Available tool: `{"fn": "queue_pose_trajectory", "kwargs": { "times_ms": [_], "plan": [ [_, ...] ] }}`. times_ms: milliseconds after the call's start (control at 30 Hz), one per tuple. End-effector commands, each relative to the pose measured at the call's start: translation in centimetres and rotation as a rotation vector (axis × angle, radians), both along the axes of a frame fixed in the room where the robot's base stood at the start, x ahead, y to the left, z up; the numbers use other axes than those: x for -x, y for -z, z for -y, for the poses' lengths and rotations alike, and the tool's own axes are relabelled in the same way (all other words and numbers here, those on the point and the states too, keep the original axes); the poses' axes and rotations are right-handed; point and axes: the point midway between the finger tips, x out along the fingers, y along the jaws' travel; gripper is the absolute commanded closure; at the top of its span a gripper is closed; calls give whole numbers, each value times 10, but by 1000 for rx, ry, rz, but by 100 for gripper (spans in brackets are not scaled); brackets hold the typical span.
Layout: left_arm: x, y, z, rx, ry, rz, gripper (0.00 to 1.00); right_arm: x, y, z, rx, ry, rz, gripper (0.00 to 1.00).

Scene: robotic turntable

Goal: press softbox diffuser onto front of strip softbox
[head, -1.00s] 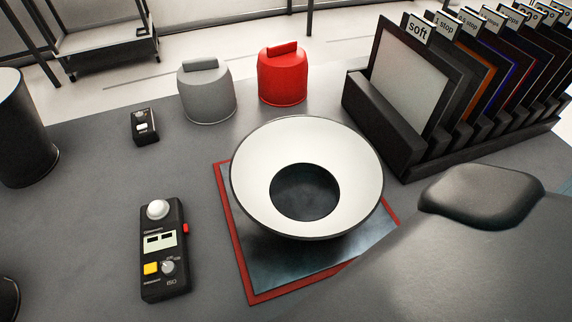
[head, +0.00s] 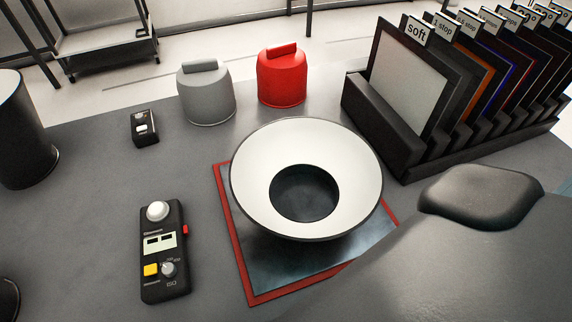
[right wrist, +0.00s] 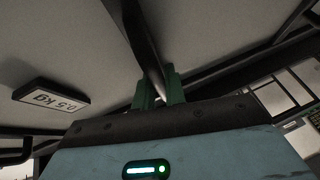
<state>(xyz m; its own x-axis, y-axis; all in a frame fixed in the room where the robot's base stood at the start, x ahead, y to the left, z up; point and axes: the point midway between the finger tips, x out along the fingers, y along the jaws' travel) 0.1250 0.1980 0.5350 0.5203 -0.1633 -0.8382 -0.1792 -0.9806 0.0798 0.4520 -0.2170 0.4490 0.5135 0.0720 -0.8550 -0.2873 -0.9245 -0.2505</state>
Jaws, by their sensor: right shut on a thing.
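In the right wrist view, the green fingers of my right gripper (right wrist: 160,88) are shut on a dark, thin-edged piece (right wrist: 140,40). It runs from the fingers up to the top edge of the picture. I cannot tell for sure whether this piece is the softbox diffuser, as most of it is out of view. Pale grey surfaces lie on both sides of it. I cannot make out the strip softbox for certain in either view. My left gripper is not in view.
In the head view a white dish (head: 345,160) sits over a red-edged mat (head: 232,238). A filter rack (head: 385,135), light meter (head: 165,240), grey weight (head: 206,95) and red weight (head: 282,80) surround it.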

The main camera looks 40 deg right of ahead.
Motion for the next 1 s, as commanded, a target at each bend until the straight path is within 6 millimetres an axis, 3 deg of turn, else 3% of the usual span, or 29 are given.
{"fn": "queue_pose_trajectory", "kwargs": {
  "times_ms": [267,700,1000],
  "plan": [
    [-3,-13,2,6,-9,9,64,-3,-39,0,-3,0,8,100],
    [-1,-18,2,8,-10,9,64,91,-42,-46,-4,1,0,100],
    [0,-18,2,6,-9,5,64,133,-47,-66,-3,1,3,100]
  ]
}}
